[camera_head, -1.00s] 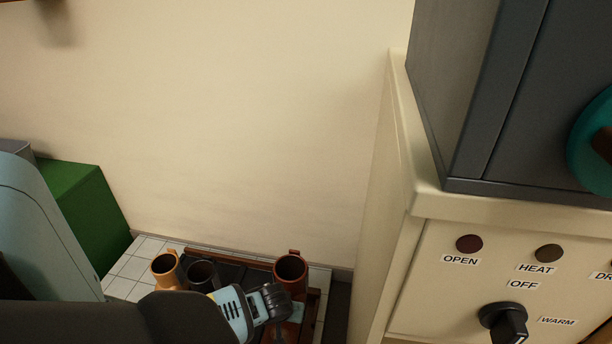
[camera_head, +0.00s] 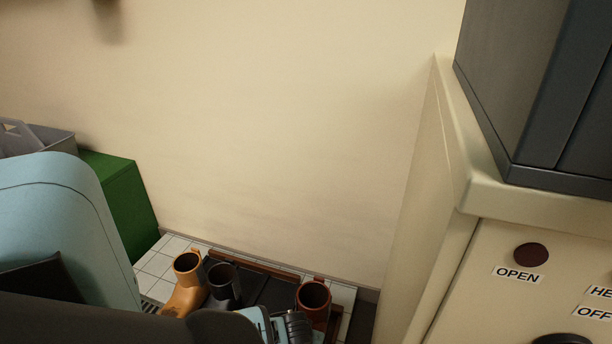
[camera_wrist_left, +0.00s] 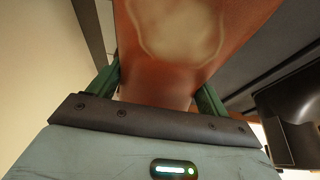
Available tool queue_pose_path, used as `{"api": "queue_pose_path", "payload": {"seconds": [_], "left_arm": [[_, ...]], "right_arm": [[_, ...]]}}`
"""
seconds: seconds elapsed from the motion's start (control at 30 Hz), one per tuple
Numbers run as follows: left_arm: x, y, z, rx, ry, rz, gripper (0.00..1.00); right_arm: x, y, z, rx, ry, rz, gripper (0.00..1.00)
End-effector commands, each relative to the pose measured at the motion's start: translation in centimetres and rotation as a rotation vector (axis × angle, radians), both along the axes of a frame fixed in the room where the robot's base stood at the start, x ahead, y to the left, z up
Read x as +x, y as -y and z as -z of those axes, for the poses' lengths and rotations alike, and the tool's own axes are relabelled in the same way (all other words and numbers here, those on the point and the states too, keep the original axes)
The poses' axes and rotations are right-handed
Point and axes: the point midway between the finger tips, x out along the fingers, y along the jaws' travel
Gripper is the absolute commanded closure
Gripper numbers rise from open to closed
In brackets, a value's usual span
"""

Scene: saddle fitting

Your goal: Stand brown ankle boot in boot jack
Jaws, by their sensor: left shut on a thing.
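The brown ankle boot (camera_head: 313,297) is at the right end of the dark-floored, wood-edged stand, its open top facing up. My left gripper (camera_wrist_left: 157,88) is shut on it; in the left wrist view the reddish-brown boot leather (camera_wrist_left: 165,70), with a pale worn patch, fills the space between the green fingers. In the head view the gripper's light-blue body is just left of and in front of the boot and hides its lower part. I cannot tell whether its sole touches anything, nor pick out the boot jack for certain. My right gripper is not in view.
A black boot (camera_head: 221,284) and a tan boot (camera_head: 186,290) stand to the left. A white tiled surface (camera_head: 158,262) lies under the stand. A green box (camera_head: 122,195) and grey bin (camera_head: 50,140) are at left. A cream cabinet (camera_head: 432,200) stands close on the right.

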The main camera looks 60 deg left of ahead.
Motion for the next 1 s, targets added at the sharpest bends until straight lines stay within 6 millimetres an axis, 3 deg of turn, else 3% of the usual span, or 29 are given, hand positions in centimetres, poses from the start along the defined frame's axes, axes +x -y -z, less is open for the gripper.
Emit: {"api": "queue_pose_path", "payload": {"seconds": [0.27, 0.7, 0.73, 0.87, 1.0], "left_arm": [[0.0, 0.0, 3.3, 0.001, -0.001, 0.001, 0.63], [0.1, 0.0, 3.6, 0.0, 0.001, 0.0, 0.63], [0.0, 0.0, 3.7, 0.0, -0.001, 0.001, 0.18], [0.0, 0.0, 3.6, 0.0, -0.001, 0.0, 0.01], [0.0, 0.0, 3.6, 0.0, -0.001, 0.0, 0.0]], "right_arm": [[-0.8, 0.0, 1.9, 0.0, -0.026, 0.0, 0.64], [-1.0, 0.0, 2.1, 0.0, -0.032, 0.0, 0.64], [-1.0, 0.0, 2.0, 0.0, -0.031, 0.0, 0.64], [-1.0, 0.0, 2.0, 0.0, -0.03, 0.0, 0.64], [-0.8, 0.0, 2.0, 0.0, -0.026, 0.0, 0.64]]}}
